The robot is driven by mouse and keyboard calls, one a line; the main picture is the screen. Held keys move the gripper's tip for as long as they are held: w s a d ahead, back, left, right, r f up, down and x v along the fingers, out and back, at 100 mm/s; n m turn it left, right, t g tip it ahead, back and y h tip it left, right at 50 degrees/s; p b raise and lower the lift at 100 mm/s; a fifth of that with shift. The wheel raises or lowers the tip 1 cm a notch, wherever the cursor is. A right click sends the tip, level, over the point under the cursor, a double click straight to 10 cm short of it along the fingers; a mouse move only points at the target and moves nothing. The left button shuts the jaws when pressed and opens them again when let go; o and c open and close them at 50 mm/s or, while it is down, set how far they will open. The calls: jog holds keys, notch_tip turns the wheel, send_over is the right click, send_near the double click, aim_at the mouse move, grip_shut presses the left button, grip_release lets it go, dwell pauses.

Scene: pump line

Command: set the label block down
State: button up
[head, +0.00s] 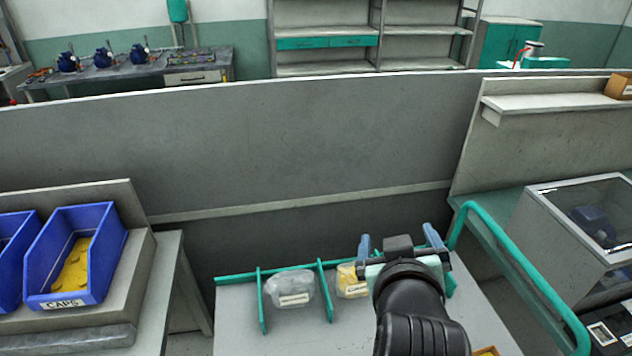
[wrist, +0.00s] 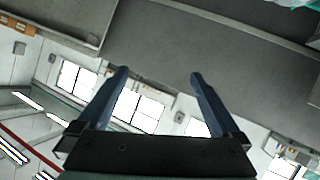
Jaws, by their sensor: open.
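My gripper (head: 399,238) is open above the right part of a pale table with green dividers. Its two blue fingers are spread wide and point up and away. In the wrist view my gripper (wrist: 159,74) has nothing between its fingers; walls and windows show beyond. I cannot pick out the label block for certain in either view. My arm and gripper cover part of the table, so what lies behind them is hidden.
A clear bag (head: 290,289) and a yellow labelled bag (head: 350,281) lie between the green dividers (head: 324,291). A blue bin (head: 108,250) of yellow caps stands left. A green rail (head: 520,264) and a glass-topped case (head: 547,225) stand right. A grey partition (head: 250,150) rises behind.

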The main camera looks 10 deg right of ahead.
jog(key=w+a+r+t, duration=0.1)
jog(key=a+r+t, duration=0.2)
jog(key=r, duration=0.6)
jog(key=a+r+t, duration=0.3)
jog(key=a+r, duration=0.1)
jog(key=r, duration=0.5)
jog(key=s+a+r+t+y, duration=0.1)
jog(key=s+a+r+t, duration=0.2)
jog(key=r, duration=0.3)
jog(key=s+a+r+t+y, duration=0.1)
jog(key=s+a+r+t, duration=0.2)
jog(key=r, duration=0.4)
jog(key=s+a+r+t+y, duration=0.2)
jog(key=s+a+r, duration=0.1)
jog(key=s+r, duration=0.2)
notch_tip(320, 180, up, 2)
jog(key=shift+s+r+t, duration=0.25)
jog(key=shift+s+t, duration=0.05)
jog(key=shift+t, duration=0.1)
